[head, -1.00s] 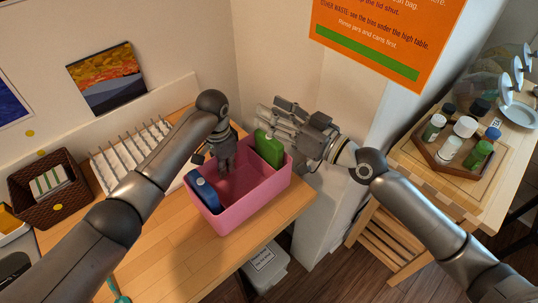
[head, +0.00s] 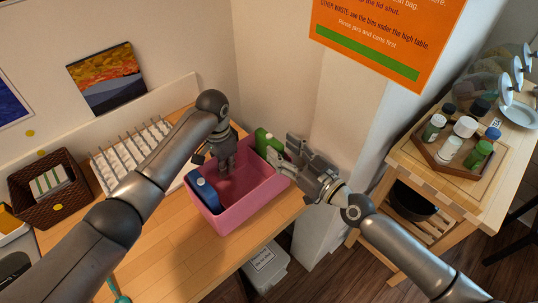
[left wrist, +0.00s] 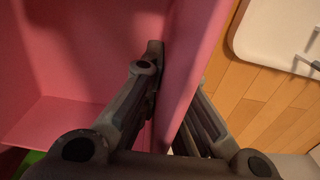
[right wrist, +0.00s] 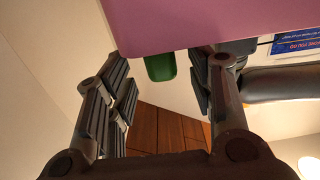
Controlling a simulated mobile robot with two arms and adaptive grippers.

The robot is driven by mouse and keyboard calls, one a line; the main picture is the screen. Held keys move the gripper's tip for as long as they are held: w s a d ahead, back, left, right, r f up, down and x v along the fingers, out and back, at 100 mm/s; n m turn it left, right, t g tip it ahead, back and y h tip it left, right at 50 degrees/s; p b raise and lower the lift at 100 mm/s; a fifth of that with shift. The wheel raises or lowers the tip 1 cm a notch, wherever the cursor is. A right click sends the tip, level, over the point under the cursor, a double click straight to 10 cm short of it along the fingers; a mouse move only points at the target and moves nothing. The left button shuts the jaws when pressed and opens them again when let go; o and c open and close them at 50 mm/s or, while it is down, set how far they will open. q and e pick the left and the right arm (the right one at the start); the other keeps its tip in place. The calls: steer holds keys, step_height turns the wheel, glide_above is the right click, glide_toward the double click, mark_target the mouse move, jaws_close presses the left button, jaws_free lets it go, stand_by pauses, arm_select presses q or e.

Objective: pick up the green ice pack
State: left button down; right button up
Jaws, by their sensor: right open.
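The green ice pack (head: 264,141) stands upright in the far right end of the pink bin (head: 245,207), its top above the rim. In the right wrist view the green pack (right wrist: 160,66) sticks out past the bin's edge, between my fingers but further off. My right gripper (head: 284,151) is open and empty, beside the pack at the bin's right end, partly covering it. My left gripper (head: 226,166) is at the bin's far wall. In the left wrist view its fingers (left wrist: 172,75) are closed on that pink wall, one on each side.
A blue pack (head: 204,194) stands in the bin's left end. A white spiked rack (head: 130,150) and a brown basket (head: 48,187) are on the wooden table to the left. A wall stands close behind. A wooden stand with a bottle tray (head: 462,158) is at right.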

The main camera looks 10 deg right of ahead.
mark_target(257, 129)
steer(key=shift+x, duration=3.2)
steer(key=shift+s, duration=0.1)
steer(key=shift+r, duration=0.1)
jaws_close()
